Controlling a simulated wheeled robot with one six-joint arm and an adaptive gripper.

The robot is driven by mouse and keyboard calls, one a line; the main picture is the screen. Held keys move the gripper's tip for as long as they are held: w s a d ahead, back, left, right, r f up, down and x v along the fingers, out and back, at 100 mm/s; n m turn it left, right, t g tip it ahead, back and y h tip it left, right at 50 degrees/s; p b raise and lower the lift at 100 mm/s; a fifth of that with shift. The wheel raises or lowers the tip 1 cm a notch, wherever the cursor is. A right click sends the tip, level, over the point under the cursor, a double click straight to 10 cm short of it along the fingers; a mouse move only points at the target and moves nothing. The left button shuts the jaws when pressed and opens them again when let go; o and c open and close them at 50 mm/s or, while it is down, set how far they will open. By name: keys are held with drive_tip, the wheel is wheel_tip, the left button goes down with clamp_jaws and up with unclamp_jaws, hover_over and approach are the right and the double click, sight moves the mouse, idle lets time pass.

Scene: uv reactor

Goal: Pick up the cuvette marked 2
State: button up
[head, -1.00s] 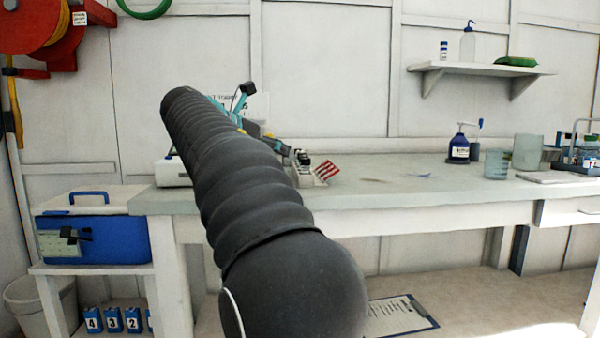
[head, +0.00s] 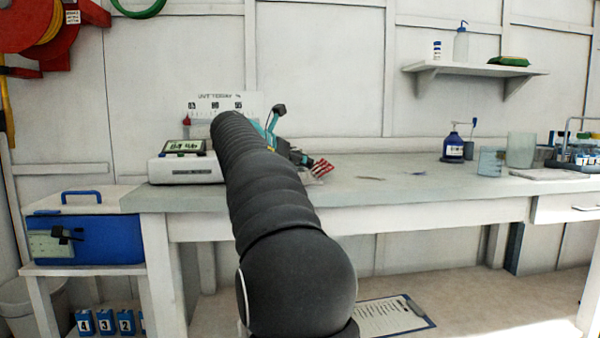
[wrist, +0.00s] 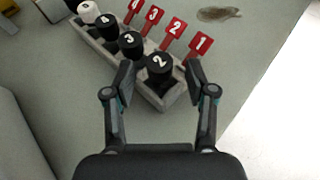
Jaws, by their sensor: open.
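The cuvette marked 2 (wrist: 160,66) shows in the wrist view as a black cap with a white 2. It stands at the near end of a narrow grey rack (wrist: 172,101). My gripper (wrist: 161,76) is open, with one finger on each side of this cap. I cannot tell whether either finger touches it. Black caps marked 3 (wrist: 131,43) and 4 (wrist: 106,20) and a white cap (wrist: 88,8) stand farther along the rack. Red number tags (wrist: 175,27) line its right side. In the head view my arm hides the cuvettes, and only red tags (head: 322,168) show clearly.
A white instrument with a screen (head: 186,165) stands left of my arm on the bench (head: 400,190). A blue-labelled pump bottle (head: 454,148) and beakers (head: 491,162) stand to the right. The bench between is mostly clear. In the wrist view the bench edge (wrist: 245,100) lies close on the right.

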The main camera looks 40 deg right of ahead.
drive_tip(key=shift+d, duration=0.3)
clamp_jaws()
